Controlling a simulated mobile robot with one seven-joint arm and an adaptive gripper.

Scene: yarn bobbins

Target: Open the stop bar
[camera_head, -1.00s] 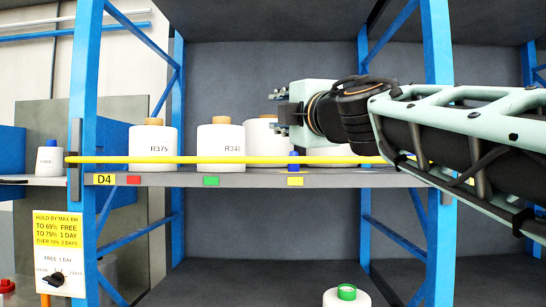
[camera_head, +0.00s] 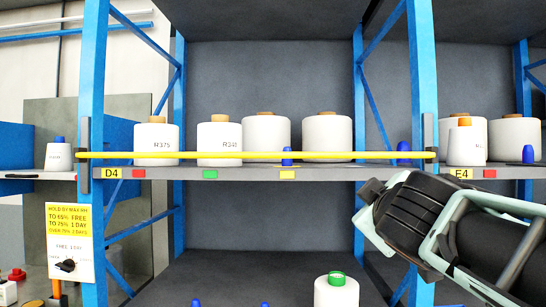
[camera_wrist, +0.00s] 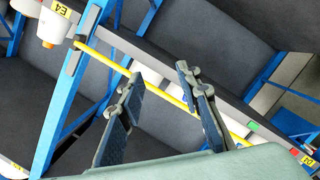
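The stop bar (camera_head: 230,155) is a long yellow rod lying level across the front of bay D4, just above the shelf edge. Its ends meet dark holders on the blue posts, the left holder (camera_head: 84,145) and the right holder (camera_head: 428,135). In the wrist view the bar (camera_wrist: 168,87) runs diagonally beyond my fingers, its E4-side end at a dark holder (camera_wrist: 72,55). My gripper (camera_wrist: 160,98) is open, with nothing visible between its fingers. In the head view my arm's end is below the bar's right part; the fingers cannot be clearly made out.
White bobbins (camera_head: 219,146) stand behind the bar, with a small blue cone (camera_head: 287,158) among them. More bobbins (camera_head: 515,138) stand in bay E4. A green-topped bobbin (camera_head: 336,291) is on the lower level. Blue posts (camera_head: 423,80) flank the bay.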

